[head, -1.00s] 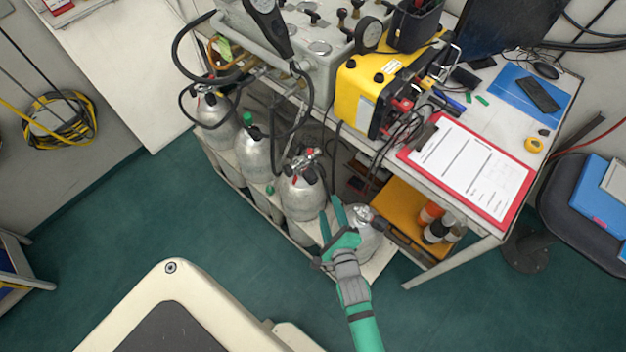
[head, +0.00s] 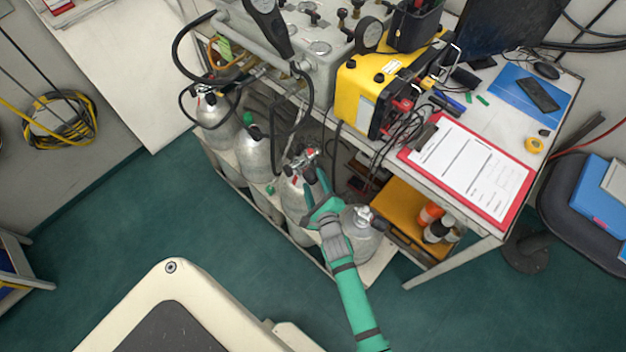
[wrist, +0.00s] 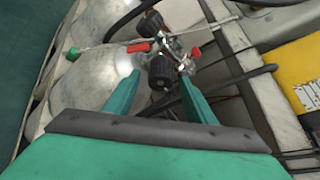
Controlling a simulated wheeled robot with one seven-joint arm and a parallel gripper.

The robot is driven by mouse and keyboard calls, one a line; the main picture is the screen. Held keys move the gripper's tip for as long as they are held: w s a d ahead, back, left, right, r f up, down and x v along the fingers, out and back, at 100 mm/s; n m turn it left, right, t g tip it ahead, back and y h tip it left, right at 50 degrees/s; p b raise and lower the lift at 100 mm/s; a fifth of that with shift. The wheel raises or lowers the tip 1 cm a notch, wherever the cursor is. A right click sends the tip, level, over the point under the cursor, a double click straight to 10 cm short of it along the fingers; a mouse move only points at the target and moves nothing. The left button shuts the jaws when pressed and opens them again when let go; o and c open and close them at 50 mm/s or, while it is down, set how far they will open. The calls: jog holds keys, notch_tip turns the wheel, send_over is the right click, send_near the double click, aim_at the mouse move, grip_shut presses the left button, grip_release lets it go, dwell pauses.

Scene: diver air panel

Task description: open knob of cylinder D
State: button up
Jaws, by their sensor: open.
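Several silver cylinders stand in a row in the low rack below the panel. I can read no letters on them, so I cannot tell which is D. My gripper (head: 316,184) is open and empty at the upper part of the third cylinder from the left (head: 292,196), covering some of it. In the wrist view this gripper (wrist: 160,80) points at a valve with a black knob (wrist: 161,73), which appears between the fingertips; contact cannot be told. A second black knob (wrist: 152,23), a red lever (wrist: 138,47) and a red-tipped fitting (wrist: 196,53) sit around it.
The rightmost cylinder (head: 357,240) stands right beside my arm. Black hoses (head: 308,100) hang above the cylinders. The bench with the yellow unit (head: 362,85) and red clipboard (head: 512,218) overhangs to the right. The green floor (head: 150,220) at left is clear.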

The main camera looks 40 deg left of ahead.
jog(key=shift+w+a+f, duration=0.2)
jog(key=shift+w+a, duration=0.2)
jog(key=shift+a, duration=0.15)
jog(key=c, duration=1)
jog(key=shift+c, duration=0.2)
